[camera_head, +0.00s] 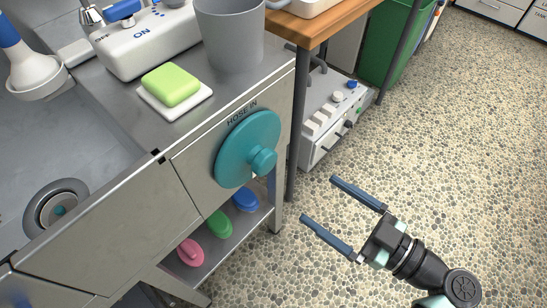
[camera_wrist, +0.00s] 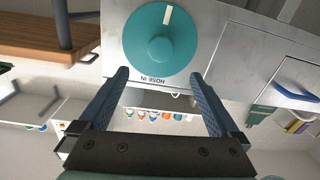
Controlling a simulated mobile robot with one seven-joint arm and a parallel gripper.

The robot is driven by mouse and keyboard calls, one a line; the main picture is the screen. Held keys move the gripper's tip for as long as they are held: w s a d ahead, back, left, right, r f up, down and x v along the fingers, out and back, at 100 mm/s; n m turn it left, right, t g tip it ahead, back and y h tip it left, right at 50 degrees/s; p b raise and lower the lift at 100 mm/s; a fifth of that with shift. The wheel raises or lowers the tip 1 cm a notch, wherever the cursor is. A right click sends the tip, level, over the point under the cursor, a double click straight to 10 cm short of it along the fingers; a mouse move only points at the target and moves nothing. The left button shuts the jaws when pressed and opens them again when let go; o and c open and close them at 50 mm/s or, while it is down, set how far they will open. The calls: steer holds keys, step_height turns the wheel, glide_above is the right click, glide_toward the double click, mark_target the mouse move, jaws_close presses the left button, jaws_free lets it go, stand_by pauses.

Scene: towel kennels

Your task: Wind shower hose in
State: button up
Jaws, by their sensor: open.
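A teal round hose reel dial (camera_head: 246,148) with a protruding knob (camera_head: 262,162) sits on the steel front panel, under the printed words HOSE IN. My gripper (camera_head: 318,199) is open and empty, in the air to the right of the dial and apart from it. In the wrist view the dial (camera_wrist: 161,40) appears upside down, ahead of and between the open fingers of my gripper (camera_wrist: 160,80), with a white mark on its rim. The hose itself is not clearly visible.
A grey bucket (camera_head: 231,38) and a green soap bar (camera_head: 171,85) stand on the steel counter. Pink, green and blue items lie on the low shelf (camera_head: 212,248). A wooden tabletop (camera_head: 318,24) and white device (camera_head: 326,122) are beside the panel. The pebbled floor is clear.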

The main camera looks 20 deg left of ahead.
mark_target(270, 165)
steer(key=x, duration=1.2)
steer(key=shift+a, duration=0.35)
jaws_close()
